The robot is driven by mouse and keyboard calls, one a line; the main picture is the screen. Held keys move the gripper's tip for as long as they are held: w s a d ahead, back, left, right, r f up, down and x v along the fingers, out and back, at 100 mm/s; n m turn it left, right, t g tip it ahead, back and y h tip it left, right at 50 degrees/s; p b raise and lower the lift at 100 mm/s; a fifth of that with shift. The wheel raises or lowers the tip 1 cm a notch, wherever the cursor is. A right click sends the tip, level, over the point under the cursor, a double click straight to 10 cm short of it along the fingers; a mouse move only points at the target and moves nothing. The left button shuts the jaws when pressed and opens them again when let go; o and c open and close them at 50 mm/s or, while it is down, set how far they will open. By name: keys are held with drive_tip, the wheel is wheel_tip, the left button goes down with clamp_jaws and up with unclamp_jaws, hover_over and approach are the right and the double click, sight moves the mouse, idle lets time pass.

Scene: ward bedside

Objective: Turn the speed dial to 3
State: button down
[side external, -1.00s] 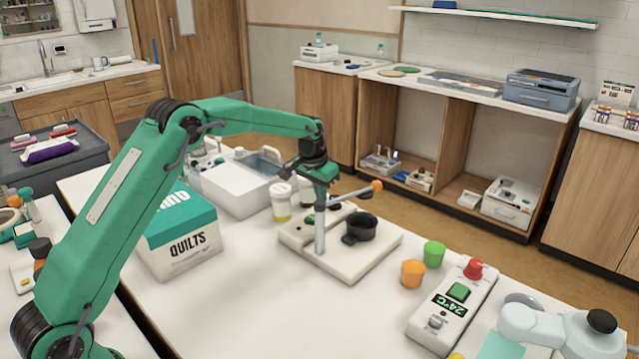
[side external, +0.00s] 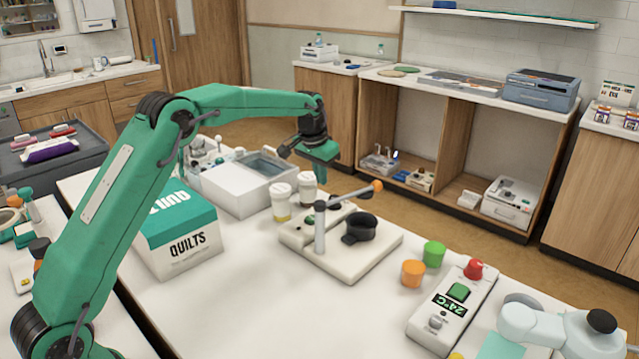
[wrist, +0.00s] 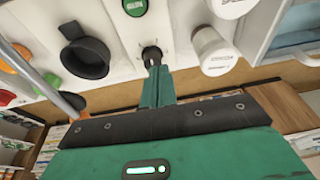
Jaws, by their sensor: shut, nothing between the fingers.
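My gripper (side external: 322,160) is raised above the back of the white device base (side external: 350,262), apart from it, with its jaws shut and empty. In the wrist view its fingertips (wrist: 152,62) overlap a small dark knob (wrist: 151,51) on the pale base; this looks like a dial. I cannot read a scale or the dial's setting. A green button (wrist: 133,6) and a black cup (wrist: 85,57) are on the same base.
Two white-capped bottles (side external: 281,203) stand close behind the base. Orange (side external: 413,273) and green (side external: 434,254) cups and a 24°C display unit (side external: 452,308) stand at right.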

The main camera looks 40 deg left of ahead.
drive_tip(key=d, duration=0.1)
drive_tip(key=d+r, duration=0.1)
drive_tip(key=shift+w+d, duration=0.2)
drive_tip(key=shift+d, duration=0.15)
drive_tip(key=shift+f, duration=0.2)
drive_tip(key=shift+f, duration=3.35)
drive_tip(key=shift+w+a, duration=0.1)
drive_tip(key=shift+w, duration=0.05)
drive_tip(key=shift+a, duration=1.15)
drive_tip(key=shift+s+a, duration=0.15)
drive_tip(key=shift+s, duration=0.25)
